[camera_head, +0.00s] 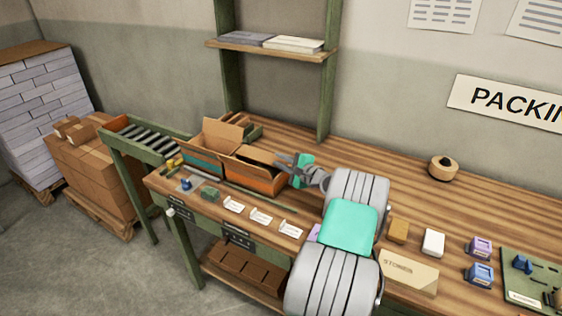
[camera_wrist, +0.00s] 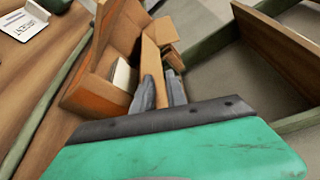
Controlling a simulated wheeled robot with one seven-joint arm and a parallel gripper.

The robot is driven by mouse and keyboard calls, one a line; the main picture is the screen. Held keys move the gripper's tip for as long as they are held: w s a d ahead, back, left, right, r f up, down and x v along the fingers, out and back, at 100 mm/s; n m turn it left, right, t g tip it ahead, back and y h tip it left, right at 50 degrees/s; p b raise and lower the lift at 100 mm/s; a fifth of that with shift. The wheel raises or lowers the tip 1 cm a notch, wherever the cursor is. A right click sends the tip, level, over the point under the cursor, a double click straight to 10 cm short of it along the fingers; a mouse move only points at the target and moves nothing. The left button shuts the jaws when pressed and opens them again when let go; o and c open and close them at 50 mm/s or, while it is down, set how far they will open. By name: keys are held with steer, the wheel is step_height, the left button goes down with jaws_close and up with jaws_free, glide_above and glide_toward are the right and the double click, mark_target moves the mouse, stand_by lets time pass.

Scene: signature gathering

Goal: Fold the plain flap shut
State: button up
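A cardboard box with an orange band (camera_head: 262,182) stands on the bench; it also shows in the wrist view (camera_wrist: 84,95). Something white (camera_wrist: 121,75) lies inside it. A tan cardboard flap (camera_wrist: 151,62) stands up along the box's side in the wrist view. My gripper (camera_head: 284,164) is at the right end of this box. Its two fingers (camera_wrist: 161,92) are parted, with the tan flap showing between them; I cannot tell if they touch it. Which flap is plain is unclear. A second box with a teal band (camera_head: 202,164) stands open at left, flaps raised.
A green-framed roller conveyor (camera_head: 150,136) adjoins the bench's left end. White cards (camera_head: 261,216) lie along the front edge. A shelf (camera_head: 275,50) and green posts rise behind. A tape roll (camera_head: 443,168) sits at back right. Small blocks and a labelled carton (camera_head: 408,272) lie at right.

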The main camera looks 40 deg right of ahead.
steer(key=shift+f, duration=0.35)
jaws_close()
steer(key=shift+d, duration=0.15)
steer(key=shift+r, duration=0.15)
steer(key=c, duration=0.5)
jaws_free()
steer(key=shift+c, duration=0.2)
steer(key=o, duration=0.5)
steer(key=shift+c, duration=0.2)
steer(key=shift+o, duration=0.4)
